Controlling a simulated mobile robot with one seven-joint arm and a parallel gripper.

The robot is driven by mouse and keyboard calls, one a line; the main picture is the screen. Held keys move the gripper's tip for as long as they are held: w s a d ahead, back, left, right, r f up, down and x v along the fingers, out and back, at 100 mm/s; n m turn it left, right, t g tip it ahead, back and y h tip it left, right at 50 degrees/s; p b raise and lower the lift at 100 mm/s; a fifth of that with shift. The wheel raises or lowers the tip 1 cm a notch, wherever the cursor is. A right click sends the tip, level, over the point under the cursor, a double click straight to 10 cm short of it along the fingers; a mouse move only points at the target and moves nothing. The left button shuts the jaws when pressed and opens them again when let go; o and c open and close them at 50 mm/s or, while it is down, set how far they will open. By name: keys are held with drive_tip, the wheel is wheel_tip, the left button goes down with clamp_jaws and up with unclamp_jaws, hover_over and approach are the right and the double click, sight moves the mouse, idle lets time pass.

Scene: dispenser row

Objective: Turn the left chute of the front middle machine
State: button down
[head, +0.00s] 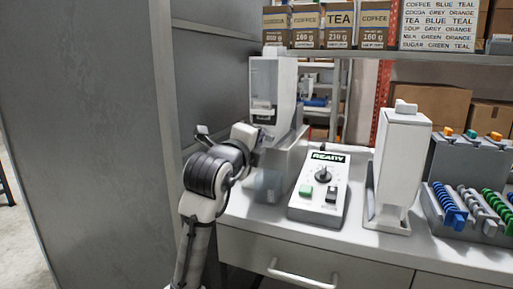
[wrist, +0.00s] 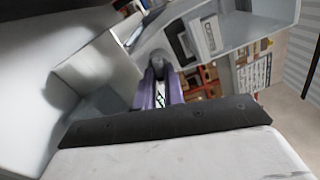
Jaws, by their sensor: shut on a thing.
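A tall white machine (head: 273,85) stands at the back left of the counter on a grey base (head: 287,160). My arm reaches in front of it, and my gripper is hidden behind the wrist in the head view. In the wrist view, my gripper (wrist: 160,82) shows two purple fingers close together, shut at a grey rounded part (wrist: 148,62), which seems to be the chute. The exact contact is hard to see. A second white machine (head: 400,165) with a spout low at its front stands to the right, apart from my arm.
A control box (head: 320,187) marked READY, with a knob, a green button and a black switch, stands between the machines. Coil racks (head: 470,205) are at the right. A tall grey panel (head: 90,130) closes the left side. A shelf of boxes (head: 375,25) hangs above.

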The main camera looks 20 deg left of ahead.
drive_tip(key=shift+f+m+b, duration=0.1)
drive_tip(key=shift+m+b, duration=0.4)
drive_tip(key=shift+m, duration=0.9)
drive_tip(key=c, duration=1.5)
unclamp_jaws()
drive_tip(key=s, duration=0.9)
drive_tip(key=s+b, duration=0.1)
drive_tip(key=s, duration=0.3)
drive_tip(key=shift+s+a, duration=0.25)
drive_tip(key=shift+s, duration=0.15)
